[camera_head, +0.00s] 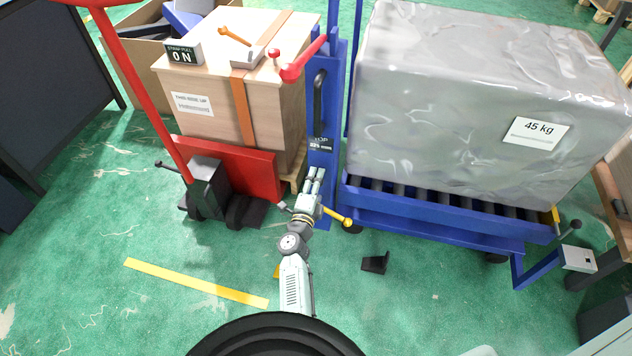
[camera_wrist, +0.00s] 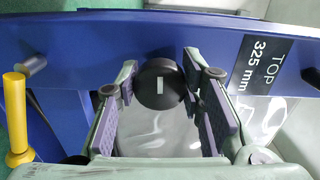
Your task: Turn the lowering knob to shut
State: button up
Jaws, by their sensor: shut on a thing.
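The lowering knob (camera_wrist: 158,84) is a round black knob with a short pale mark on its face, on the blue frame of the lift table. In the wrist view the two pads of my gripper (camera_wrist: 160,90) stand on either side of it, closed on its rim. In the head view my gripper (camera_head: 313,178) reaches to the blue upright of the lift table (camera_head: 440,222), and the knob is hidden behind it. The pale mark looks upright in the wrist view.
A yellow-handled lever (camera_head: 337,216) is close beside my gripper; it also shows in the wrist view (camera_wrist: 15,115). A grey wrapped 45 kg load (camera_head: 450,100) sits on the rollers. A red pallet truck (camera_head: 232,168) with a wooden crate (camera_head: 235,90) stands left. A black wedge (camera_head: 375,263) lies on the floor.

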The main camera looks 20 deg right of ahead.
jog(key=shift+m, duration=0.3)
dwell(0.4)
jog(key=o, duration=1.2)
jog(key=v, duration=1.2)
jog(key=shift+w+r, duration=0.1)
